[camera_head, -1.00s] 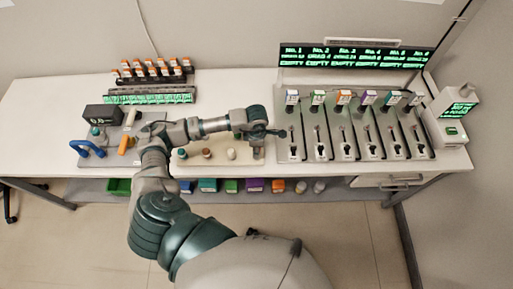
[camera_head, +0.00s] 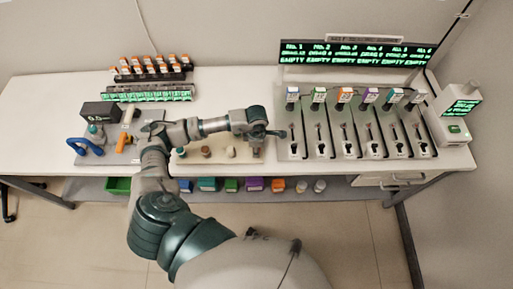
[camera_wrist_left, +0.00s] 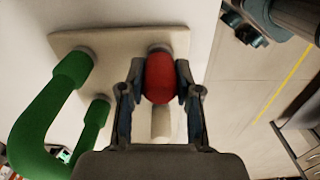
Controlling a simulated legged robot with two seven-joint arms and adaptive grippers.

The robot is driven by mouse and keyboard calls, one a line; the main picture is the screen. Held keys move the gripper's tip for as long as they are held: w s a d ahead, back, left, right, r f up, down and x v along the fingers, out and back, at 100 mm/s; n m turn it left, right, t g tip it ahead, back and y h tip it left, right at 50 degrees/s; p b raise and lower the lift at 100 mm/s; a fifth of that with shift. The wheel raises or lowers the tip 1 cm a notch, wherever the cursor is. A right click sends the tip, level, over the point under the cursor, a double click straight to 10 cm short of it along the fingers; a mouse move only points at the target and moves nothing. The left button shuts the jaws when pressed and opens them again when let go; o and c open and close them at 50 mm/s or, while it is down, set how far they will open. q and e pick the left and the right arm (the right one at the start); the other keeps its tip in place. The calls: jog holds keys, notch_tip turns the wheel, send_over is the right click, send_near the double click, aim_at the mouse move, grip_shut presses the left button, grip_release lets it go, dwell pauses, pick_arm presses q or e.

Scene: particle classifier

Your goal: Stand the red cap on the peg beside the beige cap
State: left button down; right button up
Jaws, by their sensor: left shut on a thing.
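The red cap (camera_wrist_left: 160,78) is between the fingers of my left gripper (camera_wrist_left: 160,92) in the wrist view. The gripper is shut on it, over a beige board (camera_wrist_left: 125,45). A pale upright piece (camera_wrist_left: 161,122) shows just below the cap; I cannot tell whether it is a peg or the beige cap. In the head view my left gripper (camera_head: 262,134) is at the right end of the board (camera_head: 220,159). A beige cap (camera_head: 231,153) stands on the board, with a brownish cap (camera_head: 206,151) to its left. The red cap cannot be made out there. My right gripper is not in view.
A row of slotted stations (camera_head: 345,125) lies to the right, with a display (camera_head: 355,52) behind. A rack of orange-topped vials (camera_head: 150,68) and a blue hook (camera_head: 86,147) are at the left.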

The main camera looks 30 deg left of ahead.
pick_arm(q)
jog(key=shift+f+b, duration=0.4)
jog(key=shift+f, duration=0.05)
jog(key=c, duration=0.7)
grip_release()
notch_tip(320, 180, up, 12)
